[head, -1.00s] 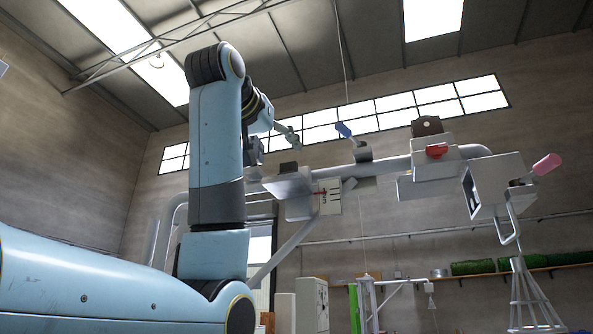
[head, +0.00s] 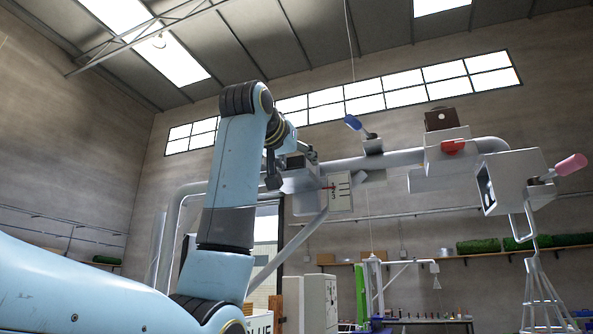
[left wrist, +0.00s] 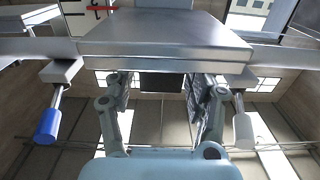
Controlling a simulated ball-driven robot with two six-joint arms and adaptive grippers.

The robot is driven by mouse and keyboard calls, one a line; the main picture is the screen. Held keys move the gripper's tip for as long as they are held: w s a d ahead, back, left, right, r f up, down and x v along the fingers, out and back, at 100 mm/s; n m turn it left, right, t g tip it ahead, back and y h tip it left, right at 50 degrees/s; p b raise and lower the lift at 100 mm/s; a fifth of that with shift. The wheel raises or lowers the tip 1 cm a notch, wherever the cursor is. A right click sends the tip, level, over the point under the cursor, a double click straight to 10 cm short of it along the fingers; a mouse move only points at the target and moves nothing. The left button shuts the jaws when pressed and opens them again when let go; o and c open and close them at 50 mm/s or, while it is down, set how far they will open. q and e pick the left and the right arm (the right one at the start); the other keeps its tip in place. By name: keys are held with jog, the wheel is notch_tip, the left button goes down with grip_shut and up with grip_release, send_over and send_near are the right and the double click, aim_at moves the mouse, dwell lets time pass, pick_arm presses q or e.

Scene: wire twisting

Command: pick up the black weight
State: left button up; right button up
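A small black block, which looks like the black weight (left wrist: 162,82), shows in the left wrist view under the edge of a grey metal box. In the head view a dark block (head: 295,161) sits on the grey box at the left of the pipe. My left gripper (left wrist: 161,88) is open, with one finger on each side of the black block. I see a gap at the left finger; contact on the right is unclear. In the head view my left gripper (head: 304,153) is small and partly hidden by my wrist. My right gripper is out of view.
A thick grey pipe (head: 400,162) runs across with boxes on it. A blue-handled lever (head: 354,123), a brown block (head: 440,118), a red knob (head: 452,147) and a pink-handled lever (head: 570,165) are along it. A white-handled lever (left wrist: 243,130) is beside the right finger.

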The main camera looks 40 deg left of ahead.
pick_arm(q)
grip_shut()
